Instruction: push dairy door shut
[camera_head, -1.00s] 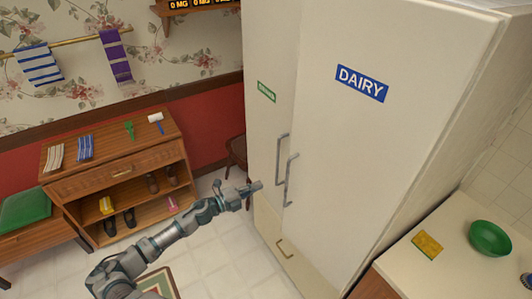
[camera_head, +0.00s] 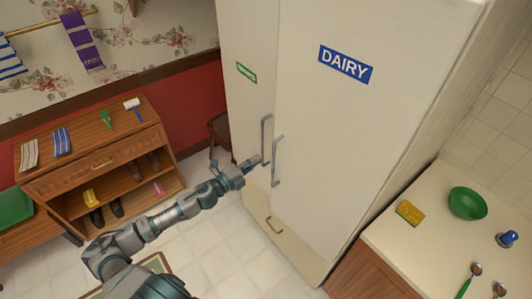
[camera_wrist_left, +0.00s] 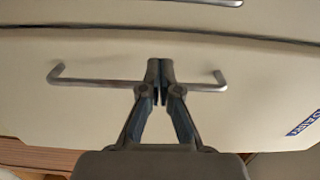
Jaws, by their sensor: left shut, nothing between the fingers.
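The dairy door (camera_head: 350,130) is the tall cream right-hand door of the cabinet, with a blue DAIRY label (camera_head: 345,64). It looks nearly flush with the left door; I cannot tell if a small gap stays open. Its grey bar handle (camera_head: 277,162) is near the seam. My left gripper (camera_head: 257,161) is shut and empty, just left of this handle in the head view. In the left wrist view, the shut fingertips (camera_wrist_left: 160,68) overlap the middle of the dairy handle (camera_wrist_left: 100,81); contact is unclear. A dark seam (camera_wrist_left: 230,36) runs beyond them. My right gripper is out of view.
The left door (camera_head: 245,110) has a green label and its own handle (camera_head: 266,138). A counter (camera_head: 420,250) at right holds a green bowl (camera_head: 467,203) and a yellow sponge (camera_head: 410,212). A wooden shelf unit (camera_head: 95,165) stands at left. Pale floor is open between.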

